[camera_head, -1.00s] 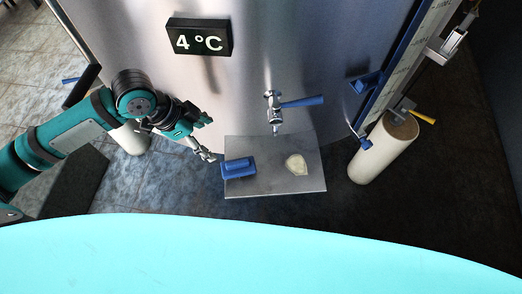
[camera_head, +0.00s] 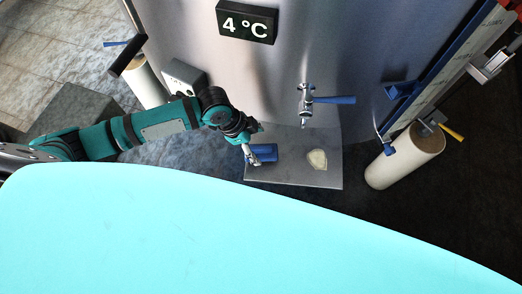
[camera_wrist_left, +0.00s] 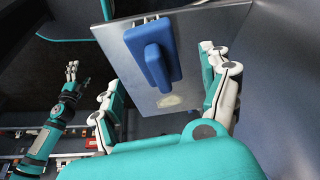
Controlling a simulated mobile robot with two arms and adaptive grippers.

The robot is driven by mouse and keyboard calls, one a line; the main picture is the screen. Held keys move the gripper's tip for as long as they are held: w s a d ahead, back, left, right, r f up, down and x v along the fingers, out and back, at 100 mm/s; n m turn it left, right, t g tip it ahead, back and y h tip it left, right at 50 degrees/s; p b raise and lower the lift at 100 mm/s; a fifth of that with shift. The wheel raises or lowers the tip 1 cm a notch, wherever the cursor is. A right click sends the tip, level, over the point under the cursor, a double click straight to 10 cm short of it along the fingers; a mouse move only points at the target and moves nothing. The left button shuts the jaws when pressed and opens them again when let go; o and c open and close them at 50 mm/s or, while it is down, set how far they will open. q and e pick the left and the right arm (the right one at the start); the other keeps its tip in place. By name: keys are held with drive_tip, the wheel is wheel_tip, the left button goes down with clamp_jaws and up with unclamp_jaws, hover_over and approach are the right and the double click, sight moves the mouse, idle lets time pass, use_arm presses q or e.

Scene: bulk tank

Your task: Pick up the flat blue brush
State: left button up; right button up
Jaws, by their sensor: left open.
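The flat blue brush (camera_head: 266,153) lies on a grey metal plate (camera_head: 290,177) below the tap, near the plate's left end. In the left wrist view the brush (camera_wrist_left: 153,62) shows its long raised handle, with pale bristles at its far end. My left gripper (camera_head: 253,148) is open and empty at the brush's left side in the head view, partly covering it. In the wrist view its fingers stand apart, with the brush seen between and beyond them. Contact cannot be told. My right gripper (camera_wrist_left: 72,72) shows small at the left of the wrist view, fingers apparently spread and empty.
A pale yellowish piece (camera_head: 317,159) lies on the plate right of the brush. The tap (camera_head: 306,98) with a blue lever (camera_head: 334,100) hangs above, on the steel tank (camera_head: 350,45). A white cylindrical leg (camera_head: 405,157) stands at the right.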

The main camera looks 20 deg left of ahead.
sight(259, 147)
use_arm(q)
drive_tip(key=x, duration=0.4)
drive_tip(key=shift+d+p, duration=0.2)
drive_tip(key=shift+p, duration=0.15)
drive_tip(key=c, duration=1.4)
drive_tip(key=shift+r, duration=0.1)
drive_tip(key=shift+r, duration=0.1)
